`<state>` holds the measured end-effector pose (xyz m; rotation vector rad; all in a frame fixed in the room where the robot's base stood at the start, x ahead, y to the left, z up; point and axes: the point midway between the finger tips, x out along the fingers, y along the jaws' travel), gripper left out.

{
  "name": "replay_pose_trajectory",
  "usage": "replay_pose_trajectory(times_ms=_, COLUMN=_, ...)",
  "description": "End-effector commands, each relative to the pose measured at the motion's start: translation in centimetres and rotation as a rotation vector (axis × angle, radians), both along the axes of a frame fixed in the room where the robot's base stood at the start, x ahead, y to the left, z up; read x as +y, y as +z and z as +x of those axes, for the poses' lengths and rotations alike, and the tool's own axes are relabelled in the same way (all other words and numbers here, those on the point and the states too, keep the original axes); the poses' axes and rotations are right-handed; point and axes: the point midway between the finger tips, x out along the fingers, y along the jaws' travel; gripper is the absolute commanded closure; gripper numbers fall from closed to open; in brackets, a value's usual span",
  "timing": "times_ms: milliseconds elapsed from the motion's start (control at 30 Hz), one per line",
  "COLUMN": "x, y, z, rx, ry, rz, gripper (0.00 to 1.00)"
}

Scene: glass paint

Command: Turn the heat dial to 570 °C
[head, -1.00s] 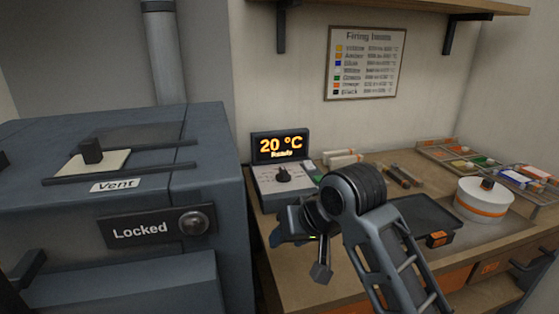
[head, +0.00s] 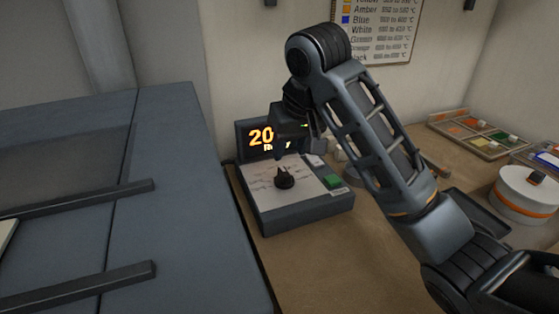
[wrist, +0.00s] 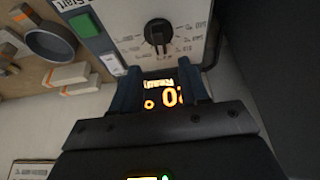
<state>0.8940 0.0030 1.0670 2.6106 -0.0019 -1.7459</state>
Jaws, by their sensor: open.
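The heat dial is a black knob (head: 284,177) on the pale sloped face of the control box (head: 310,212). In the wrist view the dial (wrist: 158,32) shows upside down with a printed scale around it, too blurred to read fully. The display (head: 256,138) behind it is partly hidden by my gripper; "20" shows in orange. My gripper (head: 280,150) is above the box, over and behind the dial, apart from it. In the wrist view its two dark fingers (wrist: 160,85) are spread and empty, with the dial beyond their tips.
A green Start button (wrist: 84,25) is beside the dial on the box. The grey kiln (head: 170,200) stands close on the left. A white round container (head: 525,195) and a tray of colours (head: 485,138) are at the right. A firing chart (head: 385,30) hangs on the wall.

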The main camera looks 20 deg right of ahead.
Motion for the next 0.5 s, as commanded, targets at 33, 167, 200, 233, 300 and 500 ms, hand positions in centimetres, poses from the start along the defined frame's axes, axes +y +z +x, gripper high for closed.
replay_pose_trajectory(times_ms=33, x=0.1, y=-0.8, z=0.1, rx=0.001, ry=0.002, rz=0.001, gripper=0.55)
replay_pose_trajectory(times_ms=167, x=0.1, y=-2.2, z=0.6, rx=0.001, ry=0.001, rz=0.003, gripper=0.55)
replay_pose_trajectory(times_ms=200, x=0.2, y=-2.7, z=0.8, rx=0.001, ry=0.001, rz=0.003, gripper=0.55)
replay_pose_trajectory(times_ms=233, x=0.2, y=-3.0, z=0.9, rx=0.001, ry=0.001, rz=0.003, gripper=0.55)
replay_pose_trajectory(times_ms=300, x=0.0, y=-3.8, z=1.4, rx=0.003, ry=0.0, rz=0.002, gripper=0.55)
replay_pose_trajectory(times_ms=500, x=0.0, y=-6.0, z=2.4, rx=0.002, ry=-0.001, rz=0.001, gripper=0.55)
